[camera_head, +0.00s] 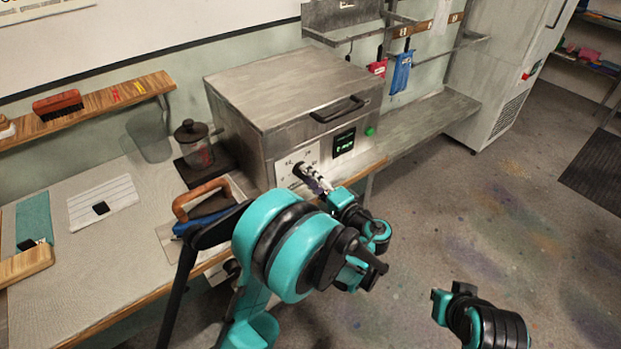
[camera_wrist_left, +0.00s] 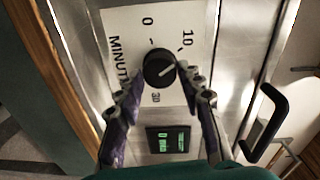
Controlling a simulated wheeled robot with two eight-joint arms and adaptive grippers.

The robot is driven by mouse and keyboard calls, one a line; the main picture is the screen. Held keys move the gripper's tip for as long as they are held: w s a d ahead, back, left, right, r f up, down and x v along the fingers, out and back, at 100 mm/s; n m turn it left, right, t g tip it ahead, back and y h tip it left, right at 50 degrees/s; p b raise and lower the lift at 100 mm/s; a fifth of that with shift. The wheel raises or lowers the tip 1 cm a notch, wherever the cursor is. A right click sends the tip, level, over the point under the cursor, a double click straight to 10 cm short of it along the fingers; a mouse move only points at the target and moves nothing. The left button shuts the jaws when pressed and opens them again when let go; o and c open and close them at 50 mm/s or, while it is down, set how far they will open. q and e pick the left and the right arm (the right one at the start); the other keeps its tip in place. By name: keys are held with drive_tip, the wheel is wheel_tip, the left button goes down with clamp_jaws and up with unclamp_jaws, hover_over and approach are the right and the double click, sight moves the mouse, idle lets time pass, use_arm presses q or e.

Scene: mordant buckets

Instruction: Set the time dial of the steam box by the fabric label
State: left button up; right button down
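The steam box (camera_head: 285,95) is a grey metal cabinet at the back of the bench. Its time dial (camera_wrist_left: 160,68) is a round black knob on a white plate marked 0, 10, 30 and a partly hidden "MINUT..." word. The knob's white line points to the upper right, towards the 10 mark. My left gripper (camera_head: 314,180) is at the box front; in the wrist view its fingertips (camera_wrist_left: 161,70) flank the knob, close to its sides. Whether they press on it I cannot tell. White striped fabric (camera_head: 118,195) and teal fabric (camera_head: 34,216) each carry a dark tag; no text is readable.
A lit green display (camera_head: 344,142) and a green button (camera_head: 370,131) are on the box front. A black handle (camera_wrist_left: 268,125) sticks out near my gripper. A glass jar (camera_head: 196,154) and a wooden-handled tool (camera_head: 199,196) stand left of the box.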

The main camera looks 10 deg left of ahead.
use_arm(q)
drive_tip(key=shift+o, duration=0.9)
drive_tip(key=v, duration=1.2)
drive_tip(key=shift+f, duration=0.1)
